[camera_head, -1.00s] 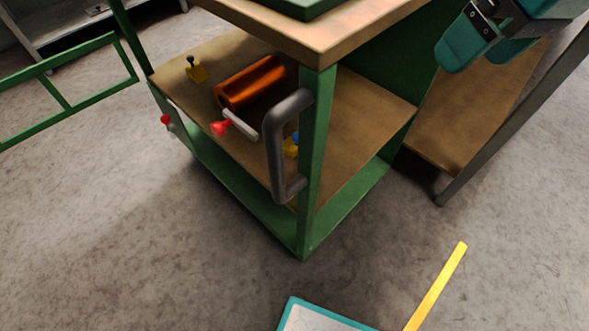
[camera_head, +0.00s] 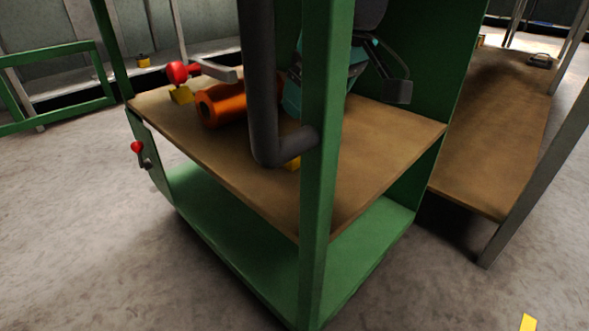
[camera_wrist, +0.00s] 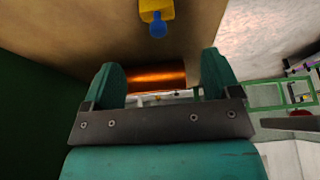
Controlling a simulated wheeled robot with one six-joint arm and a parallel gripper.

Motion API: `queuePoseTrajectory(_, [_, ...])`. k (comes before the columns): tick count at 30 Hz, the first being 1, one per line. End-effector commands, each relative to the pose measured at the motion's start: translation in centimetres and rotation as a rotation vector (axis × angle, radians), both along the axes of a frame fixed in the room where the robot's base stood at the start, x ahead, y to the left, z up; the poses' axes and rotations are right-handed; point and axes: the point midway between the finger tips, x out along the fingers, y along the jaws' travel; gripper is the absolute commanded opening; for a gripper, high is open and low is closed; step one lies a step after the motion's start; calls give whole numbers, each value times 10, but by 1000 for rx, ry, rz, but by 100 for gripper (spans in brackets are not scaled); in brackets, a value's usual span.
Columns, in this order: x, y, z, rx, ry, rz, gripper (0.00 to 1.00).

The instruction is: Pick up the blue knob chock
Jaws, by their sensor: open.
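The blue knob chock (camera_wrist: 157,20) is a yellow block with a blue knob, at the top middle of the wrist view on the brown shelf. In the head view only a bit of yellow, likely the chock (camera_head: 291,163), shows behind the dark handle. My gripper (camera_wrist: 162,64) is open and empty, its teal fingers apart, with the chock beyond the fingertips and not touched. In the head view my gripper (camera_head: 322,85) is over the shelf, partly hidden by the green post and the handle.
An orange roll (camera_head: 222,104) lies on the shelf (camera_head: 375,142), with another yellow block (camera_head: 181,95) behind a red-ended lever (camera_head: 177,73). The green post (camera_head: 322,200) and dark handle (camera_head: 263,90) stand in front. The shelf's right part is clear.

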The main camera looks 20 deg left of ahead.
Motion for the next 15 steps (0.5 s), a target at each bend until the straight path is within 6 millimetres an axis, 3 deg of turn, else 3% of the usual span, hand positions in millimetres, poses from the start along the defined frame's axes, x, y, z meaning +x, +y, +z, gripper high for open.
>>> queuePoseTrajectory(10, [5, 20, -51, -1, 0, 9, 83])
queuePoseTrajectory(15, [8, 27, -65, 0, 0, 9, 83])
